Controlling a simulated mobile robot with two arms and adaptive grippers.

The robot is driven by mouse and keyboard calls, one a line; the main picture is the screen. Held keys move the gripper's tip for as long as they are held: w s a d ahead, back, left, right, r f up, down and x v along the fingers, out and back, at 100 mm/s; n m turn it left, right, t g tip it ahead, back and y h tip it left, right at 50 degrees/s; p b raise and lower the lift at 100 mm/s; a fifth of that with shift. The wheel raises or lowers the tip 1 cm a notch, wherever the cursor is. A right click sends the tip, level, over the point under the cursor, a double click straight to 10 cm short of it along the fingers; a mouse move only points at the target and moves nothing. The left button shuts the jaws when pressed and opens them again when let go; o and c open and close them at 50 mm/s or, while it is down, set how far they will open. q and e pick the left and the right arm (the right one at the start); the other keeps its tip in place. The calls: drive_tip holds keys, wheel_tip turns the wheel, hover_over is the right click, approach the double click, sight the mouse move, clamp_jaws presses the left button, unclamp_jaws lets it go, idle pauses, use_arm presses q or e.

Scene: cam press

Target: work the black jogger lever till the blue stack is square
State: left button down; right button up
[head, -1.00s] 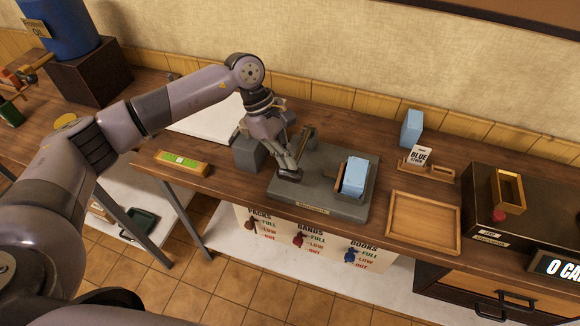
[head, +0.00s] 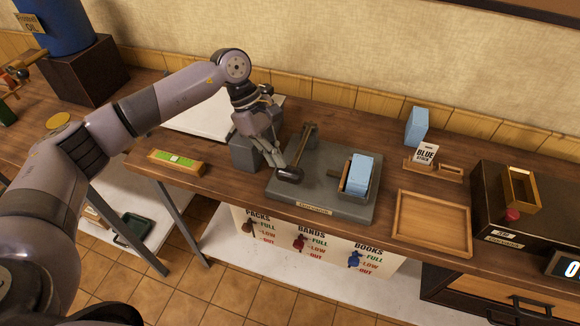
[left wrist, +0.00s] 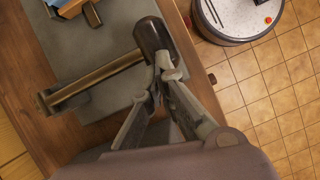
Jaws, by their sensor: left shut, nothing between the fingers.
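The black jogger lever (head: 289,174) has a dark rounded grip on a brass-coloured arm and sits at the left of the grey press base (head: 325,204). It also shows in the left wrist view (left wrist: 153,37). My left gripper (head: 277,164) is shut and empty, its fingertips (left wrist: 168,70) right beside the grip, at its left in the head view. I cannot tell whether they touch it. The blue stack (head: 361,173) stands on the right of the base against a wooden plate; whether its edges are flush is too small to tell. My right gripper is out of view.
A wooden tray (head: 432,247) lies right of the base. Behind it stand a blue block (head: 416,125) and a "BLUE STACK" card (head: 426,153). A wooden block with a green label (head: 177,162) lies to the left. The table's front edge is close.

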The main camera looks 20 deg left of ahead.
use_arm(q)
drive_tip(key=v, duration=1.2)
idle(1.3)
